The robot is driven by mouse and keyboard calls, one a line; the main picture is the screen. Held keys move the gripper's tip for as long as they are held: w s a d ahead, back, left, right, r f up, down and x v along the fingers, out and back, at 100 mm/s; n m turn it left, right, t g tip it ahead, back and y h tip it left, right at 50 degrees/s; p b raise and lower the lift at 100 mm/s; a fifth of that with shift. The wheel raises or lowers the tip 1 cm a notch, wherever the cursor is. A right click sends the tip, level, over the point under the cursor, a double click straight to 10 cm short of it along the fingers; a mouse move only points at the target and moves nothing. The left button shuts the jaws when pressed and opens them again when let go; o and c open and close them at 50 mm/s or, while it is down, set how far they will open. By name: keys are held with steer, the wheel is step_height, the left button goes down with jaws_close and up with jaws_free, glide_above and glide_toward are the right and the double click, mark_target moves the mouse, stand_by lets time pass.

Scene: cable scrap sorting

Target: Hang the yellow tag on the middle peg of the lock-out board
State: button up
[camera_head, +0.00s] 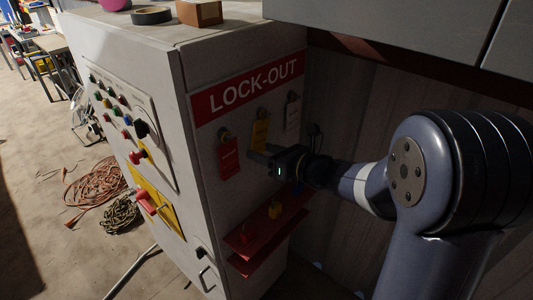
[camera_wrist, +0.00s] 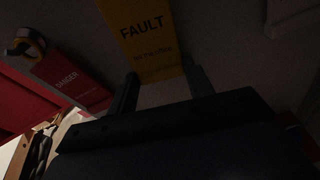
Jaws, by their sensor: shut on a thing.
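The yellow tag (camera_head: 260,133) is at the middle of the lock-out board, between a red tag (camera_head: 229,158) and a white tag (camera_head: 293,113). In the wrist view the yellow tag (camera_wrist: 142,38) reads "FAULT" and its lower end sits between my two fingers. My gripper (camera_head: 258,153) is shut on the yellow tag's lower part, close to the board. A peg shows at the yellow tag's top in the head view, but I cannot tell whether the tag's hole is around it. The red tag (camera_wrist: 70,82) also shows at the left of the wrist view.
The "LOCK-OUT" sign (camera_head: 252,87) is above the tags. Above right is a grey overhanging panel (camera_head: 400,25). Coiled cables (camera_head: 95,184) lie on the floor at left.

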stand_by(0.4)
steer(key=o, duration=1)
steer(key=b+v, duration=0.1)
steer(key=v, duration=1)
steer(key=shift+w+a, duration=0.15)
steer(key=x, duration=0.7)
steer(key=shift+w+a+f+p, duration=0.1)
steer(key=shift+w+a+p, duration=0.1)
steer(key=shift+p, duration=0.15)
steer(key=shift+s+f, duration=0.1)
